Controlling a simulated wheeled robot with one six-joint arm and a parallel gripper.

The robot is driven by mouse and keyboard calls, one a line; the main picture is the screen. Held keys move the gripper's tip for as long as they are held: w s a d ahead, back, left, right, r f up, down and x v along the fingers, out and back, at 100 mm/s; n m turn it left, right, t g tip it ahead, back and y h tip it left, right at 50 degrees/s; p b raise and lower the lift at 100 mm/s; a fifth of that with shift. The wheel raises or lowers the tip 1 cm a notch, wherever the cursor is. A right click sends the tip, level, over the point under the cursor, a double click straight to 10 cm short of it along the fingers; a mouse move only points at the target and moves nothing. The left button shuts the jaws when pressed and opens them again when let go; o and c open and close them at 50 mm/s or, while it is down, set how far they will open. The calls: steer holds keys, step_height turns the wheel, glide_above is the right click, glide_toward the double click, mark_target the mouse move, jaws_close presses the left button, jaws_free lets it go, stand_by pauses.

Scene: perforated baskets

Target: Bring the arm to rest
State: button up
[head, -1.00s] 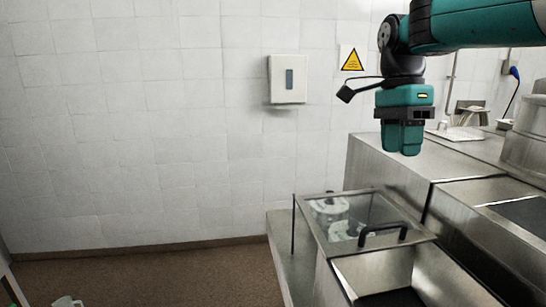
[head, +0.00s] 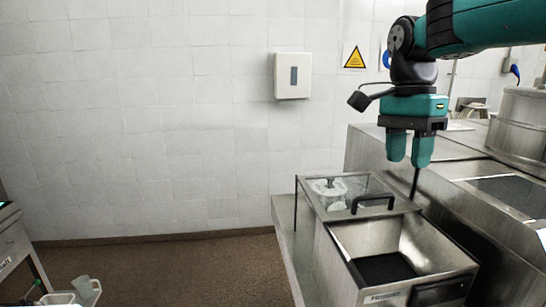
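My gripper (head: 409,162) hangs from the arm at the upper right of the head view, fingers pointing down. Its two teal fingers stand apart with a gap between them, and nothing shows between them. It is above and behind the steel fryer-like basin (head: 436,254), not touching it.
The basin has a dark bottom, a black handle (head: 372,200) and a glass lid (head: 341,188). A steel counter (head: 362,148) with a large pot (head: 518,122) stands at right. A white dispenser (head: 292,76) hangs on the tiled wall. White containers (head: 86,289) are at lower left. The floor between is clear.

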steer(key=s+a+f+n+t+y+b, duration=0.1)
steer(key=s+a+f+n+y+b, duration=0.1)
steer(key=s+f+n, duration=0.8)
steer(key=s+a+f+n+y+b, duration=0.2)
steer(key=s+a+f+n+b, duration=0.3)
steer(key=s+f+n, duration=0.5)
steer(key=shift+s+a+f+t+b, duration=0.3)
steer(key=shift+s+f+t+b, duration=0.1)
steer(key=shift+s+b, duration=0.8)
